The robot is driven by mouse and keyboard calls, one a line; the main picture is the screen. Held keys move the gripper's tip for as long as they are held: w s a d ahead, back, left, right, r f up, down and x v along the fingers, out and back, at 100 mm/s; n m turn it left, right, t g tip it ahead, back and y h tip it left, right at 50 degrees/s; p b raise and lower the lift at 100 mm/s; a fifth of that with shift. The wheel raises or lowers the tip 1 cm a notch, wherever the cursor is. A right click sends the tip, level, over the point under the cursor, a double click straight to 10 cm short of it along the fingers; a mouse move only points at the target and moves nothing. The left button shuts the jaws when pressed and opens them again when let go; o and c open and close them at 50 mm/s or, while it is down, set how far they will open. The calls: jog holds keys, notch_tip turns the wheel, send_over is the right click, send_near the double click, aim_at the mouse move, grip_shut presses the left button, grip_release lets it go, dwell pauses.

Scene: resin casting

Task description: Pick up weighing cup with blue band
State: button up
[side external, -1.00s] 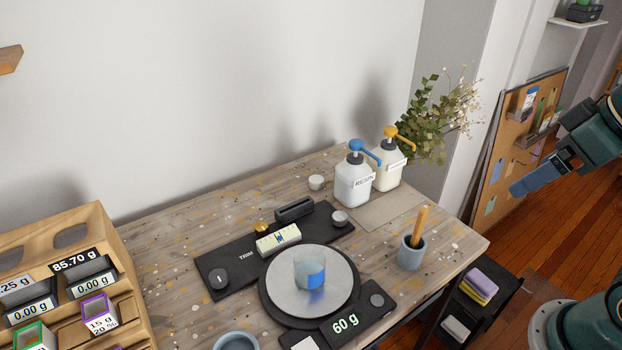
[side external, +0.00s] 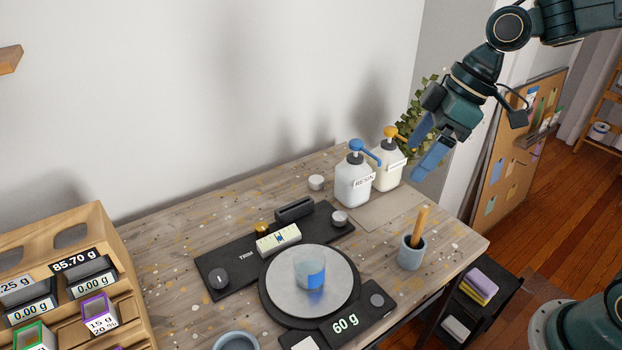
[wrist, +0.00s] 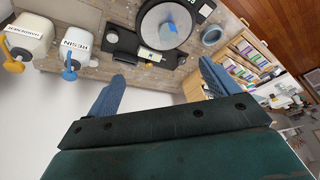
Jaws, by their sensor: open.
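The weighing cup with the blue band (side external: 310,270) stands upright on the round metal pan of the scale (side external: 283,287). The scale display reads 60 g. The cup also shows near the top of the wrist view (wrist: 169,28), small and partly blurred. My gripper (side external: 425,165) is in the air above the right back of the bench, well up and to the right of the cup, near the pump bottles in the picture. In the wrist view its two blue fingers (wrist: 165,88) are spread wide with nothing between them.
A RESIN bottle with a blue pump (side external: 353,182) and one with a yellow pump (side external: 389,172) stand at the back right. A grey pot with a wooden stick (side external: 411,253) is right of the scale. A black TRIM panel (side external: 220,265) lies behind it. A wooden rack (side external: 112,235) stands left.

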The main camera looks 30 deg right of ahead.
jog(key=w+a+f+n+g+y, duration=0.1)
jog(key=w+a+f+n+y, duration=0.15)
jog(key=w+f, duration=0.3)
jog(key=n+g+y, duration=0.3)
jog(key=n+y, duration=0.1)
jog(key=n, duration=0.3)
send_near(320, 258)
notch_tip(320, 258, up, 3)
jog(key=w+a, duration=0.1)
jog(key=a, duration=0.1)
jog(key=f+y, duration=0.1)
jog(key=f, duration=0.1)
jog(key=a+f+n+g+y, duration=0.1)
jog(key=f, duration=0.2)
jog(key=f+y, duration=0.1)
jog(key=f, duration=0.1)
jog(key=shift+s+a+f+n, duration=0.15)
jog(key=shift+a+f+n, duration=0.05)
jog(key=shift+a+n, duration=0.15)
jog(key=shift+s+f+y, duration=0.15)
jog(key=shift+f+y, duration=0.2)
jog(key=shift+f, duration=0.3)
jog(key=shift+x, duration=1.25)
jog(key=shift+s+a, duration=0.1)
jog(key=shift+s+x, duration=0.15)
jog(key=shift+x, duration=1.1)
jog(key=shift+s+x, duration=0.1)
jog(key=shift+x, duration=1.15)
jog(key=shift+r, duration=0.2)
